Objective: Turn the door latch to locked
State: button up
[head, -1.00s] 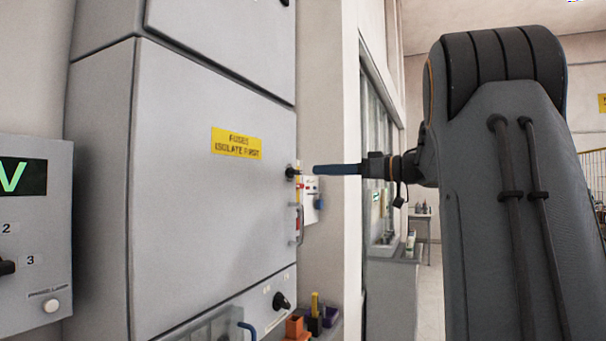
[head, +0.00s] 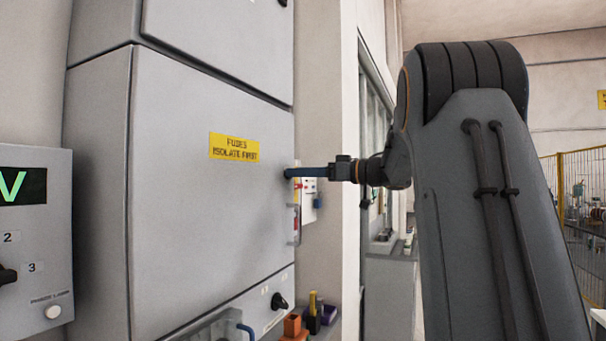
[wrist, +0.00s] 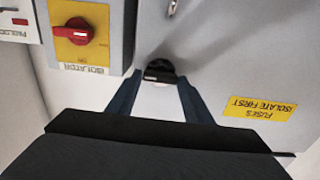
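The fuse door (head: 205,225) is a grey, closed panel with a yellow "FUSES ISOLATE FIRST" label. Its black door latch (wrist: 160,72) shows in the wrist view, a round knob with a bar handle lying roughly crosswise in that picture. My gripper (wrist: 160,80) is open, with one blue finger on each side of the latch. Whether the fingers touch it I cannot tell. In the head view my gripper (head: 290,173) reaches the door's right edge from the right and hides the latch.
A red rotary isolator switch (wrist: 80,32) on a yellow plate sits close beside the latch. A black knob (head: 278,301) is below the door. Orange and purple bins (head: 310,322) stand lower right. A grey box with a display (head: 35,240) is at left.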

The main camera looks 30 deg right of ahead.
jog(key=c, duration=0.5)
jog(key=shift+c, duration=0.2)
jog(key=shift+n, duration=0.4)
jog(key=n+b, duration=0.6)
jog(key=n, duration=0.2)
jog(key=n+b, duration=0.5)
jog(key=n, duration=0.4)
jog(key=shift+s+a+f+b, duration=0.1)
jog(key=shift+a+f+b, duration=0.1)
jog(key=shift+b, duration=0.2)
jog(key=o, duration=1)
